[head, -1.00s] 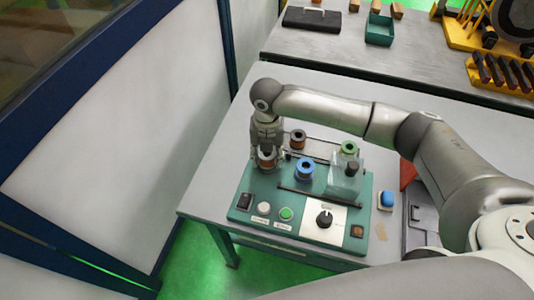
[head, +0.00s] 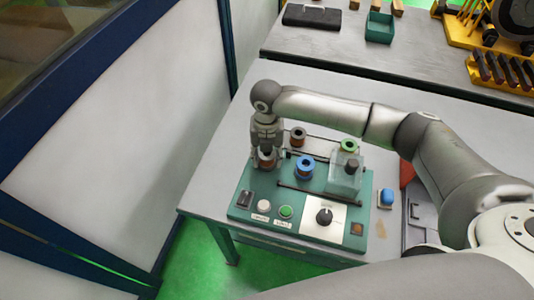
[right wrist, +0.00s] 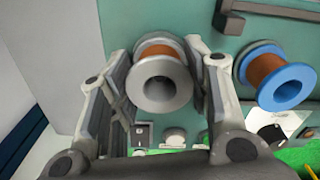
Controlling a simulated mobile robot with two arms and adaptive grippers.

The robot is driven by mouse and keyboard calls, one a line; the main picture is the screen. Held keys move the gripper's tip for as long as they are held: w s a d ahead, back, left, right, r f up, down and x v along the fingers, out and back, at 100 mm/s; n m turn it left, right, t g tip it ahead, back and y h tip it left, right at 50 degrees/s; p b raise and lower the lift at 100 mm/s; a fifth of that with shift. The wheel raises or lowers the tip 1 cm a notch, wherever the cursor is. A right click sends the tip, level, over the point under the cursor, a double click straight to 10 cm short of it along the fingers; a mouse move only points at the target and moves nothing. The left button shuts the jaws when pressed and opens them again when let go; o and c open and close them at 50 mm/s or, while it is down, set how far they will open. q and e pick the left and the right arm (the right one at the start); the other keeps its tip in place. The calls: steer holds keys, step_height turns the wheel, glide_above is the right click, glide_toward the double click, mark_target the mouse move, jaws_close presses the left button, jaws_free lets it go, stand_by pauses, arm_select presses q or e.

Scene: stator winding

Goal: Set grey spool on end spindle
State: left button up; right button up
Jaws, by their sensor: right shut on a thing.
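The grey spool (right wrist: 160,84), wound with copper-brown wire, sits between the fingers of my right gripper (right wrist: 162,62) in the right wrist view. In the head view my right gripper (head: 265,155) points down over the left end of the green winding machine (head: 240,211), shut on the grey spool (head: 267,161). The spool's axis looks about upright. The end spindle is hidden under the spool and gripper, so I cannot tell whether the spool is seated on it. My left gripper is not in view.
A blue spool (head: 305,168) stands just right of the gripper, with a dark copper spool (head: 298,137) behind and a green spool (head: 348,147) farther right. A clear guard (head: 343,181) stands on the machine. Buttons and a knob (head: 324,216) line its front.

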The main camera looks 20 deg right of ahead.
stand_by(0.4)
steer(key=o, duration=1.3)
steer(key=shift+o, duration=0.2)
step_height(320, 180, up, 7)
steer(key=p, duration=0.7)
steer(key=shift+p, duration=0.3)
